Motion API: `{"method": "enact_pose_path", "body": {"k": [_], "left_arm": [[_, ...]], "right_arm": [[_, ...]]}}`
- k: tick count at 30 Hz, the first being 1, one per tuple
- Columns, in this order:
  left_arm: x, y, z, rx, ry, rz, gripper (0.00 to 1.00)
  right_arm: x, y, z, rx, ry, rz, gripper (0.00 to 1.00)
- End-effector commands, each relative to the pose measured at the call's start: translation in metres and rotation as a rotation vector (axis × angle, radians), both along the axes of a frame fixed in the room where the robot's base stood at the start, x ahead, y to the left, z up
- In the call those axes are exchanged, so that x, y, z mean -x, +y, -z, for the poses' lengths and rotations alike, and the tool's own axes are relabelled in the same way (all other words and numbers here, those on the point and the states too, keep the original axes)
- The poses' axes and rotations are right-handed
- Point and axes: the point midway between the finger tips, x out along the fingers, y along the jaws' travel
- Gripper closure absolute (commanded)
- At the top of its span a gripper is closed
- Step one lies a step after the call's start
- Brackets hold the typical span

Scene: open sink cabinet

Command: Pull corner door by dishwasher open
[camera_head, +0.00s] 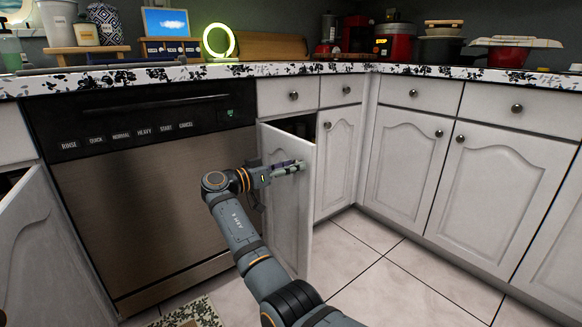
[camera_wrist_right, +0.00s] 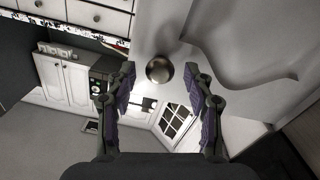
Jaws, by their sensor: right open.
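The white corner door (camera_head: 287,225) right of the dishwasher (camera_head: 160,190) stands ajar, its right edge swung out from the cabinet. A dark gap shows above its top. My right gripper (camera_head: 292,168) is at the upper right part of this door, in front of its face. In the right wrist view my right gripper (camera_wrist_right: 160,84) is open. A round metal knob (camera_wrist_right: 159,69) on a pale door face shows between the fingertips, with space on both sides. In the head view the arm and gripper hide this knob. My left gripper is not in view.
The neighbouring corner door (camera_head: 338,165) is closed, with its knob near its upper left. More closed white doors (camera_head: 408,165) run to the right. Another door (camera_head: 40,255) stands open at far left. A patterned rug (camera_head: 187,314) lies below; the tiled floor (camera_head: 400,280) at right is clear.

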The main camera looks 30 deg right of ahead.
Motion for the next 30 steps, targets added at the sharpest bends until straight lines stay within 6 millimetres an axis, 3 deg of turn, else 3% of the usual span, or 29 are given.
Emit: {"method": "enact_pose_path", "body": {"k": [9,15,20,30], "left_arm": [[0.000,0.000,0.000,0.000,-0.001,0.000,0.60],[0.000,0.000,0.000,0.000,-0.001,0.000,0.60],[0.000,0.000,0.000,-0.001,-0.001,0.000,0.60],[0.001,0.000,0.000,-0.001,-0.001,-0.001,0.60]], "right_arm": [[0.003,0.069,0.000,-0.002,0.002,-0.005,0.47],[0.006,0.105,0.000,0.000,0.001,-0.002,0.47],[0.007,0.116,0.000,0.000,-0.001,0.000,0.47],[0.007,0.116,0.000,0.000,-0.001,0.000,0.47]]}}
